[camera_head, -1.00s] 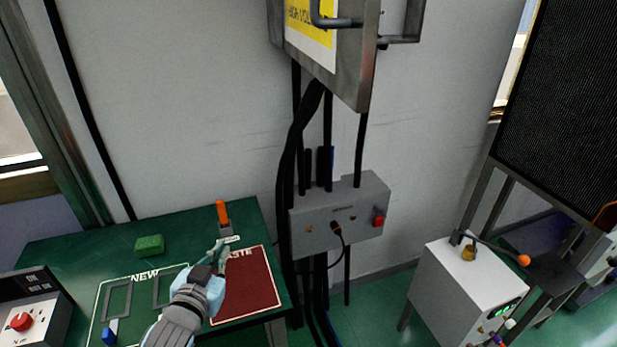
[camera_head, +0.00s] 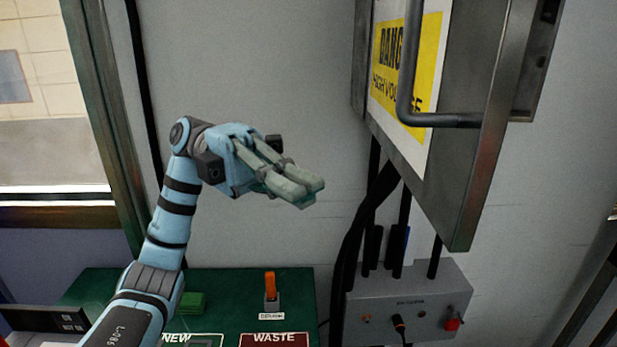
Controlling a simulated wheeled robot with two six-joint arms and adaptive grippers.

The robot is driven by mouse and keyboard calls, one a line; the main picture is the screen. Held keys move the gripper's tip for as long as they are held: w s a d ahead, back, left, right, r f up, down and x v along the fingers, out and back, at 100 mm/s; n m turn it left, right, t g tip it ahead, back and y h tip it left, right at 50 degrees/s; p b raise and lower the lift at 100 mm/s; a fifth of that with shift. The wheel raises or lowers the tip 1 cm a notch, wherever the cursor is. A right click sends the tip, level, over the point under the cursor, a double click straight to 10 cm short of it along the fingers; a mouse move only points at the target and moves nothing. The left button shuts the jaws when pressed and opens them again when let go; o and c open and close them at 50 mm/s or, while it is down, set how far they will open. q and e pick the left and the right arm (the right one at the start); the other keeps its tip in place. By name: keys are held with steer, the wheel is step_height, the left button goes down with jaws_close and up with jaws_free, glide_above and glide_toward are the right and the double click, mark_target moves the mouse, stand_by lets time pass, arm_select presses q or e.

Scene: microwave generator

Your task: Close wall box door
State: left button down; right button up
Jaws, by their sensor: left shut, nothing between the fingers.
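The grey metal wall box (camera_head: 361,60) hangs on the wall at the upper right and is cut off by the top edge. A yellow danger high voltage sign (camera_head: 408,75) shows on its pale panel. A grey metal panel (camera_head: 468,190), seemingly the door, sticks out toward me on the right side and looks open; its hinge is not clear. A bent dark bar (camera_head: 408,70) crosses in front of the sign. My left gripper (camera_head: 312,192) is shut and empty, left of and below the box, apart from it. My right gripper is not in view.
Below the box are black cables (camera_head: 360,235) and a grey control box (camera_head: 415,303) with a red knob. A green table (camera_head: 225,305) at lower left carries an orange-handled tool (camera_head: 270,288) and a green block (camera_head: 192,302). The wall between gripper and box is clear.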

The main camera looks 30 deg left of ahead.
arm_select(q)
glide_toward(441, 233)
steer(key=s, duration=0.3)
steer(key=d, duration=0.1)
steer(key=w+d+p, duration=0.1)
steer(key=d, duration=0.2)
steer(key=shift+w+d+r, duration=0.1)
steer(key=shift+w+d, duration=0.2)
steer(key=shift+d, duration=0.05)
steer(key=shift+a, duration=0.1)
